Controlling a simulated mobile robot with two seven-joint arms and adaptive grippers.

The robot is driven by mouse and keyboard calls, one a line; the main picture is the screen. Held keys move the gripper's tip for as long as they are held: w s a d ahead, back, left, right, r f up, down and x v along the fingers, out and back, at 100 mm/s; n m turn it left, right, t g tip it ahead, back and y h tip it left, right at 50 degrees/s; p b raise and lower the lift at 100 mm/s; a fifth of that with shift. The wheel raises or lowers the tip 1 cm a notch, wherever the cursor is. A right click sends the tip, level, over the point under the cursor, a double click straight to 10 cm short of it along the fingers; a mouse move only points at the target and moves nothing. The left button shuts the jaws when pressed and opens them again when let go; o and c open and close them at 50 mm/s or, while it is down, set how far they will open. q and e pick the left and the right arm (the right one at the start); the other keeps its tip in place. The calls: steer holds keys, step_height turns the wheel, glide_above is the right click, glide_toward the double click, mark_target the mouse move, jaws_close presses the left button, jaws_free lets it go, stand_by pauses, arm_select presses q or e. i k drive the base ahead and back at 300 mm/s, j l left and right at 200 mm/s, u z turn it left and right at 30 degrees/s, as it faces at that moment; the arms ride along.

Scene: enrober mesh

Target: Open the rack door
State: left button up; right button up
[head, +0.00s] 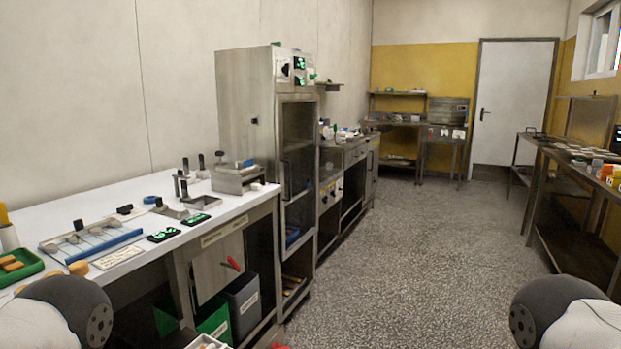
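The tall steel rack (245,110) stands left of centre, beyond the near worktop. Its framed glass door (299,135) faces the aisle on the right and appears shut, seen at a steep angle. A vertical handle (285,181) shows near the door's near edge. Shelves with small items show low in the rack front. Both my arms show only as rounded grey links at the bottom corners. Neither gripper is in view.
A white worktop (130,261) with small tools runs along the left. A grey bin (242,304) and a green bin (214,322) stand under it. The speckled floor (420,250) is clear in the middle. Steel tables (574,250) line the right side.

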mark_target(285, 255)
steer(key=i+l, duration=0.5)
steer(key=l, duration=0.15)
steer(key=i+l, duration=0.5)
steer(key=l, duration=0.15)
steer(key=l+z, duration=0.05)
